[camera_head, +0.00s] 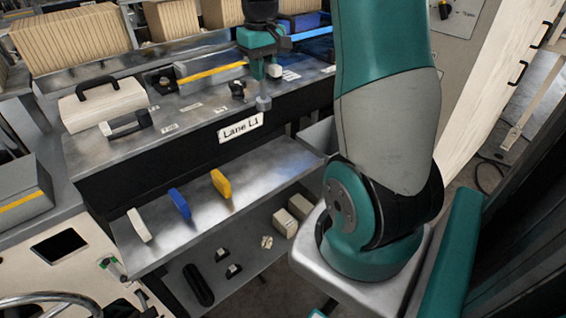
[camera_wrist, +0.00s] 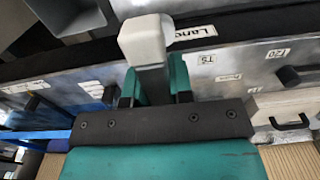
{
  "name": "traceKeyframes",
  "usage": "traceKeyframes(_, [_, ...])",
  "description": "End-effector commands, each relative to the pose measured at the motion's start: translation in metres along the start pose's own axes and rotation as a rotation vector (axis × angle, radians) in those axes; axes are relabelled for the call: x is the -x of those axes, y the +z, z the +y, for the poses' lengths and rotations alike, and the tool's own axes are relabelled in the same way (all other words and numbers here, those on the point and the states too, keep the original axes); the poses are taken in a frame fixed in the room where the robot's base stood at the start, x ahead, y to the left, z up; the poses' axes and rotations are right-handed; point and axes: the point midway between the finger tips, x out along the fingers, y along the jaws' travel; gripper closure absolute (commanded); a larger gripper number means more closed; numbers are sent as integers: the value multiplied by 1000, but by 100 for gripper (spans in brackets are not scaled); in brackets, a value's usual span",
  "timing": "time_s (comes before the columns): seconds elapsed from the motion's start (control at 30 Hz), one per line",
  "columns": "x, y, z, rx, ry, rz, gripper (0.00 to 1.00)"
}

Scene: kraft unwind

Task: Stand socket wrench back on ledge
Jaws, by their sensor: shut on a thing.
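My gripper (camera_head: 262,72) is shut on a grey tool, likely the socket wrench (camera_head: 263,102), above the front edge of the metal bench near the "Lane L1" label. The wrench hangs below the fingers in the head view. In the wrist view my teal fingers (camera_wrist: 160,88) clasp its dark grey shaft, and its pale blocky head (camera_wrist: 146,40) sticks out beyond them. A metal ledge (camera_head: 255,170) runs below the label. White (camera_head: 139,225), blue (camera_head: 180,204) and yellow (camera_head: 221,184) pieces stand on it in a spaced row, with bare room to the right of the yellow one.
The bench top (camera_head: 185,112) holds a cream case (camera_head: 103,104) with a black handle, a dark handled item (camera_head: 126,124) and a black knob (camera_head: 237,89). A lower shelf (camera_head: 245,255) holds small boxes (camera_head: 292,214) and dark parts. Cardboard stacks (camera_head: 80,38) stand behind.

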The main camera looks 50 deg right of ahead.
Motion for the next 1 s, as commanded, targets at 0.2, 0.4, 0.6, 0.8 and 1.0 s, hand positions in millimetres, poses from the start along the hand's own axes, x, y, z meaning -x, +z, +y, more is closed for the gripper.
traceKeyframes(0.2, [18,21,39,9,-1,-1,100])
traceKeyframes(0.4, [-23,23,40,13,-4,-9,100])
traceKeyframes(0.6, [-80,23,39,13,-4,-8,100])
traceKeyframes(0.8, [-125,23,39,13,-2,-5,100])
traceKeyframes(1.0, [-143,22,39,13,-1,-2,100])
